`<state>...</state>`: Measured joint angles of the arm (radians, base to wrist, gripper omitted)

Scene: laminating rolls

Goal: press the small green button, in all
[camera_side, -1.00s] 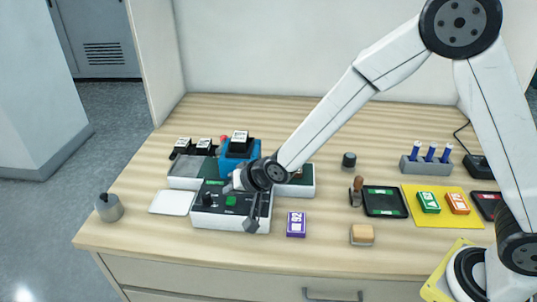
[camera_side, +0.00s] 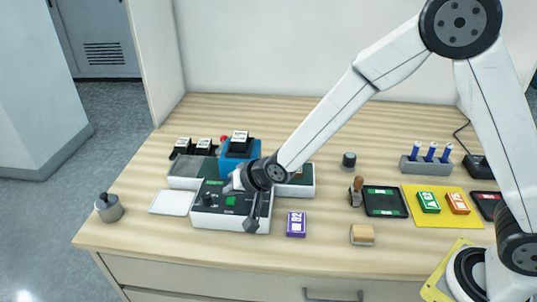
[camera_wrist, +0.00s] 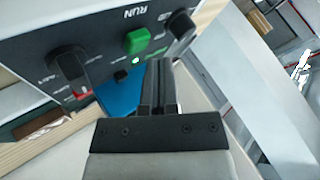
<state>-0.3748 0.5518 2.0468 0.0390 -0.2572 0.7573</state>
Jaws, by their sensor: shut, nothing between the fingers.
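The small green button (camera_side: 231,201) is on the dark control panel (camera_side: 213,217) of a light-bodied machine, at the left of the table. The button (camera_wrist: 137,40) also shows uncovered in the wrist view, beside the upside-down RUN lettering. My gripper (camera_side: 231,188) is over the panel at the button's far side, partly hidden by my wrist. In the wrist view my gripper (camera_wrist: 158,65) is shut and empty, its dark fingertips just below and right of the button. They look close to the panel, but I cannot tell whether they touch it. A small green light (camera_wrist: 135,60) glows nearby.
A black knob (camera_wrist: 182,25) and a black lever-like control (camera_wrist: 68,60) flank the button. A blue block (camera_side: 227,163) stands behind the machine.

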